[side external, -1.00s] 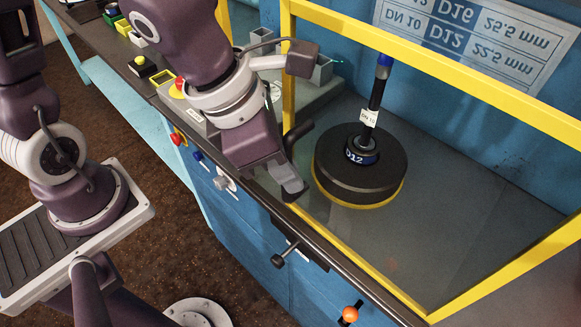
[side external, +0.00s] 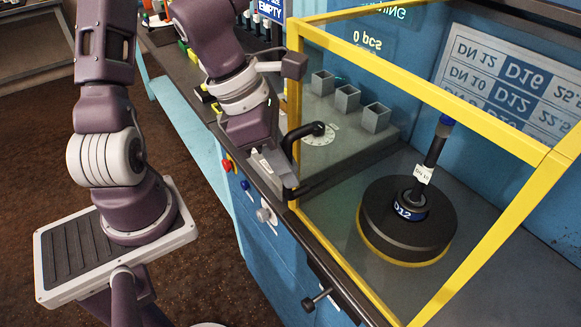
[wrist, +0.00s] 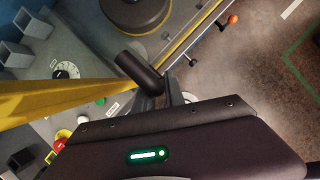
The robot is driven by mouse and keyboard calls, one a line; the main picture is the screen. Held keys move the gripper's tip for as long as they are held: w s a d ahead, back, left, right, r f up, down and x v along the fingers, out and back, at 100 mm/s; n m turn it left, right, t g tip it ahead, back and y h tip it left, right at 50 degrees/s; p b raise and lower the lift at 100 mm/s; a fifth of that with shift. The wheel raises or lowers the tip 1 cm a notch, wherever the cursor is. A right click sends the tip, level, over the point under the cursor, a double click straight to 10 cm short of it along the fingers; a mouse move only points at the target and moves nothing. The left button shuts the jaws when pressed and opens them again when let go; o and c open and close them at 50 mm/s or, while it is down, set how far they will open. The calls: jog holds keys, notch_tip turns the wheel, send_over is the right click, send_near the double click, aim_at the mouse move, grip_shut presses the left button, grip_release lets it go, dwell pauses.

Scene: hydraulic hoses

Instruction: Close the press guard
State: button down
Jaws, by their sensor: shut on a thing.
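The press guard (side external: 299,75) is a yellow frame with clear panels. It stands around the black round press die (side external: 408,232) marked D12, which has a hose standing upright in it. The guard's black handle (side external: 291,148) is a bent bar at the near left corner post. My gripper (side external: 293,187) is shut at the handle's lower end, beside that post. The wrist view also shows the handle (wrist: 137,72) between the yellow post and my fingers (wrist: 160,103), which partly hide their contact with it.
Several grey bins (side external: 348,98) and a dial (side external: 319,134) stand on the bench, seen through the guard. A red button (side external: 227,165) and a black lever (side external: 318,300) stick out from the bench front. A hose size chart (side external: 510,75) hangs behind.

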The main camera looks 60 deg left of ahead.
jog(key=c, duration=1.4)
grip_release()
jog(key=shift+w+a, duration=0.1)
jog(key=shift+a, duration=0.15)
jog(key=v, duration=0.7)
jog(key=shift+d, duration=0.1)
